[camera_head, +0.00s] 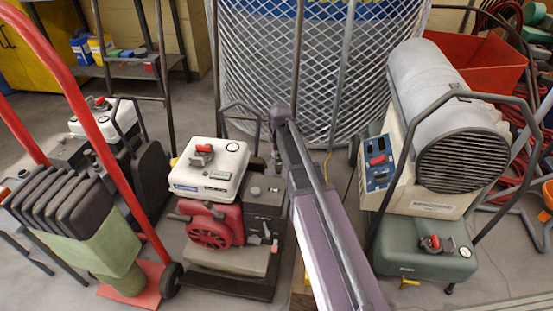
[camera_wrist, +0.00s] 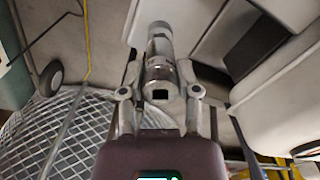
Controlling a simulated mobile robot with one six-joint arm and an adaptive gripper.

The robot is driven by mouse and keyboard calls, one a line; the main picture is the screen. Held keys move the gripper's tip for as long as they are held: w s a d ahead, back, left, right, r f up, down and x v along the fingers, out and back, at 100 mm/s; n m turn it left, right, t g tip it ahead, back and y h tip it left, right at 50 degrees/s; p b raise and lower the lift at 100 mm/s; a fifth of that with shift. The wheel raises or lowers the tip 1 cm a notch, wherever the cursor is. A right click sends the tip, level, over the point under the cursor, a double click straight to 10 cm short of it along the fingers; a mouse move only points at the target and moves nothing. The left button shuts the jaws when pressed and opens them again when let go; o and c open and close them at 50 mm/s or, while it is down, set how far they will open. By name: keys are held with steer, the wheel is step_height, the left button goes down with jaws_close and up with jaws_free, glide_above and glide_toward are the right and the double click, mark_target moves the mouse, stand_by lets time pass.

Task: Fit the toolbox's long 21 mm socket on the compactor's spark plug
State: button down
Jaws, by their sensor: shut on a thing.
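My gripper (camera_wrist: 159,74) is shut on a grey metal socket (camera_wrist: 159,48) in the wrist view. The socket is a long stepped cylinder with a square drive hole facing the camera, and its far end points away from my gripper. In the head view my gripper and the socket are hidden or too small to tell. A machine with a red engine and white tank, which may be the compactor (camera_head: 208,228), stands on a dark base left of my arm. I cannot make out its spark plug. I cannot identify the toolbox for certain.
A grey cylindrical heater (camera_head: 440,115) on a green tank stands at right. A wire mesh cage (camera_head: 285,75) is behind my arm. A red hand truck (camera_head: 105,165) and a green and black bellows machine (camera_head: 85,235) are at left. A red open container (camera_head: 480,65) is at back right.

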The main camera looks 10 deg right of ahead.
steer(key=shift+f+b, duration=0.7)
steer(key=shift+f, duration=0.05)
steer(key=shift+c, duration=1.3)
jaws_free()
step_height(320, 180, up, 7)
steer(key=p, duration=0.7)
steer(key=shift+s, duration=0.15)
